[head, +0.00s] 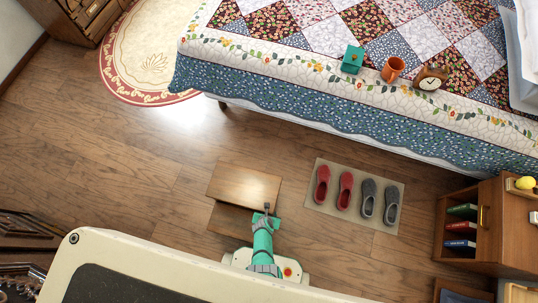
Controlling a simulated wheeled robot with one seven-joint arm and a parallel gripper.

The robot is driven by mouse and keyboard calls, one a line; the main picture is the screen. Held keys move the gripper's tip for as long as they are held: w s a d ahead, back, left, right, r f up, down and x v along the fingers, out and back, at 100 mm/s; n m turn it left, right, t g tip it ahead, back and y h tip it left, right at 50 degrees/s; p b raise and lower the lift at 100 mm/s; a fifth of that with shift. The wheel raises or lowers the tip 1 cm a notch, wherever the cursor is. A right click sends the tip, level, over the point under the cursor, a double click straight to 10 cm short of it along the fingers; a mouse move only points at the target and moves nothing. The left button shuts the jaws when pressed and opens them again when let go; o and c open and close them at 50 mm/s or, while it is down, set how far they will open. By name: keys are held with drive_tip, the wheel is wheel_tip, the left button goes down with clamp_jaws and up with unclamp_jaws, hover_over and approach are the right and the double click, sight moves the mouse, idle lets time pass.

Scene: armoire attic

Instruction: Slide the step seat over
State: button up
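The step seat (238,184) is a small brown wooden stool on the plank floor, seen from above. Its upper board lies toward the bed, and a lower board shows below it in the picture. My green and grey arm comes up from the bottom of the picture. My gripper (266,209) is at the lower right part of the step seat, over or beside its edge. The fingers are small and dark here, so I cannot tell whether they touch the wood or whether they are open or shut. My arm hides part of the lower board's right end.
A mat (325,211) with red and grey shoes lies right of the step seat. A quilted bed (330,110) spans the top. A cabinet (487,228) with books stands at the right. Floor left of the seat (120,165) is clear, near a round rug (125,75).

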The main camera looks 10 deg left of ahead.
drive_tip(key=shift+w+f, duration=0.2)
drive_tip(key=shift+f, duration=0.15)
clamp_jaws()
idle(1.5)
